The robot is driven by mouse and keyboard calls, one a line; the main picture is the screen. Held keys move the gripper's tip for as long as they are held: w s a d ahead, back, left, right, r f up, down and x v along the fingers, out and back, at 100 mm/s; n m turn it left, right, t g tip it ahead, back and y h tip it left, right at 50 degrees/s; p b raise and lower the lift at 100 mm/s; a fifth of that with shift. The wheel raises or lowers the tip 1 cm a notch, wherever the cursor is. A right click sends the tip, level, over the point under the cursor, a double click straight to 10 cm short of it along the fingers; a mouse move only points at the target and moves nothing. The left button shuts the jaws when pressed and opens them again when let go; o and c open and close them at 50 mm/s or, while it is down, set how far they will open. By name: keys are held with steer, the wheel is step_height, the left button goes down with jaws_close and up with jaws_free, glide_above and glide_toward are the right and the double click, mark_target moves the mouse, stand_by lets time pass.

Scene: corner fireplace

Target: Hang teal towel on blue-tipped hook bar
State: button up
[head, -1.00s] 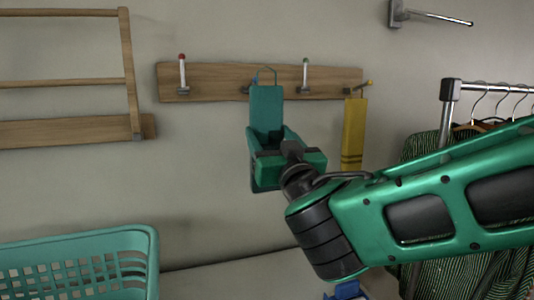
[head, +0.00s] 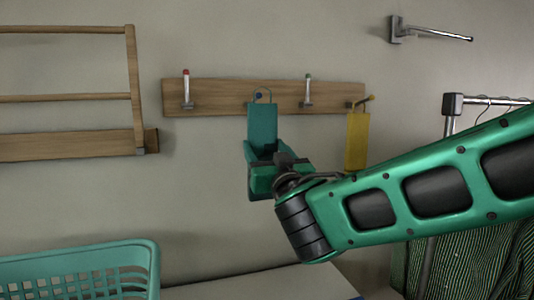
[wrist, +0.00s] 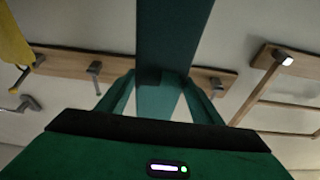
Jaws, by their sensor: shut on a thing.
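The teal towel (head: 262,125) is a flat narrow strip with a thin wire loop at its top; it also shows in the wrist view (wrist: 168,40). My gripper (head: 264,158) is shut on the towel's lower part and holds it upright in front of the wooden hook board (head: 230,97). The blue-tipped hook bar (head: 258,97) shows within the outline of the loop, just above the towel's top edge. I cannot tell whether the loop is around the bar or only in front of it. In the wrist view the towel rises between my fingers (wrist: 160,95) and hides that hook.
A red-tipped hook (head: 187,92) is to the left and a green-tipped hook (head: 308,92) to the right. A yellow towel (head: 357,140) hangs at the board's right end. A wooden rack (head: 131,90), teal basket (head: 150,262), clothes rail (head: 452,103) and metal wall arm (head: 435,33) surround the area.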

steer(key=shift+w+a+f, duration=0.1)
steer(key=shift+w+a, duration=0.1)
steer(key=shift+w, duration=0.55)
steer(key=shift+w+a, duration=0.2)
steer(key=shift+w, duration=0.5)
steer(key=shift+w+a+f, duration=0.1)
steer(key=shift+w+a, duration=0.1)
steer(key=shift+w, duration=0.55)
steer(key=shift+w+a+f, duration=0.2)
steer(key=shift+w+f, duration=0.15)
steer(key=shift+w, duration=0.4)
steer(key=shift+w+a+f, duration=0.25)
steer(key=shift+w+f, duration=0.1)
steer(key=shift+w, duration=0.35)
steer(key=shift+w+a+f, duration=0.2)
steer(key=shift+w+f, duration=0.15)
steer(key=shift+w, duration=0.4)
steer(key=o, duration=1.3)
steer(key=shift+c, duration=0.2)
